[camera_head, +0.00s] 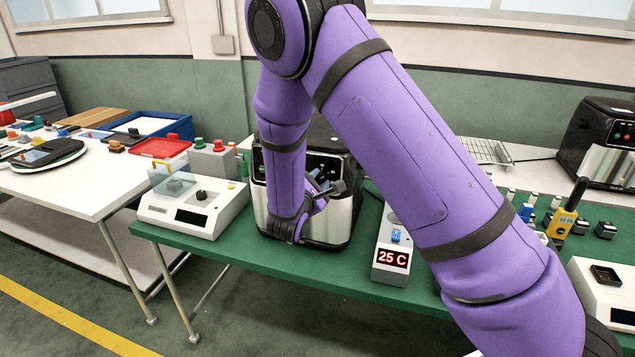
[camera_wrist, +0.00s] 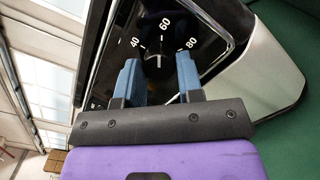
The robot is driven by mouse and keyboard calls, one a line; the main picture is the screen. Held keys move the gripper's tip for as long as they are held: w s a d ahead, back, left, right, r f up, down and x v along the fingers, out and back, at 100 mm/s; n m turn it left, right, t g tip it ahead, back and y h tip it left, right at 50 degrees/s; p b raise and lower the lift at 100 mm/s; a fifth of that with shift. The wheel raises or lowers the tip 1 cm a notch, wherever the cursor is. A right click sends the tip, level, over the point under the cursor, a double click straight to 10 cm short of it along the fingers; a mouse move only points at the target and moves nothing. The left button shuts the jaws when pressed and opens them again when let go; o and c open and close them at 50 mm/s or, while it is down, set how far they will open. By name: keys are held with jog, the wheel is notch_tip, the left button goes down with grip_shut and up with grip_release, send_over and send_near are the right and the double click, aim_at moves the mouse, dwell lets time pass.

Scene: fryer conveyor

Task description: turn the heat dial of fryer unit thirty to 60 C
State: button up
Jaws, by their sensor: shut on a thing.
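A black and silver fryer (camera_head: 338,217) stands on the green table, partly hidden behind my arm; no unit number is readable. My gripper (camera_head: 320,180) is at its front panel. In the wrist view, the black heat dial (camera_wrist: 158,65) sits between the two blue fingers of my gripper (camera_wrist: 159,76), which are shut on it. The dial's white mark points up, about toward the printed 60, with 40 to the left and 80 to the right. The dial's sides are partly hidden by the fingers.
A small display box (camera_head: 390,262) reading 25 C stands right of the fryer. A white device (camera_head: 190,210) with a clear lid stands left. A second fryer (camera_head: 600,145) is at the far right. A yellow meter (camera_head: 562,222) and small parts lie on the right.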

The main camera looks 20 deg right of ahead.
dwell(0.3)
jog(key=o, duration=0.9)
jog(key=shift+s+a, duration=0.1)
jog(key=v, duration=1)
jog(key=shift+s+a, duration=0.15)
jog(key=shift+s, duration=0.05)
jog(key=shift+r, duration=0.15)
